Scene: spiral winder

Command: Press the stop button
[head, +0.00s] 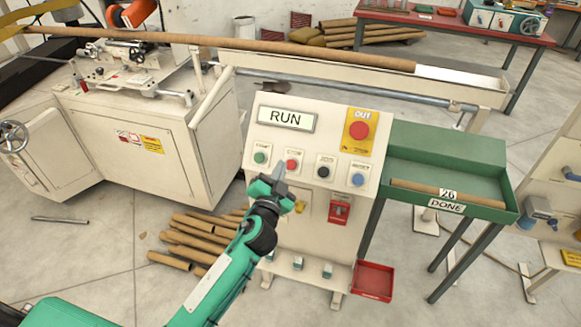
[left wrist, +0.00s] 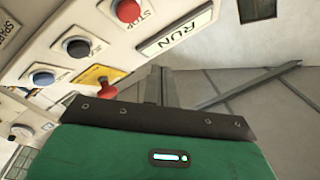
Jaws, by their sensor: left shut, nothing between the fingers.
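The stop button (head: 292,165) is a red push-button in the row on the cream control panel (head: 262,220), between a green and a black one. In the left wrist view the stop button (left wrist: 128,11), labelled STOP, is at the top edge. My left gripper (head: 280,166) is shut and empty, its fingertips just left of the stop button in the head view. In the left wrist view its fingertips (left wrist: 163,72) show below and right of that button, apart from it in the picture. I cannot tell the exact gap to the panel. My right gripper is not in view.
The display (head: 286,119) reads RUN. A larger red button (head: 359,130) sits on a yellow plate at the panel's upper right. Black (head: 323,171) and blue (head: 358,179) buttons are to the right. A green tray (head: 450,147) stands beside the panel; cardboard tubes (head: 190,238) lie on the floor.

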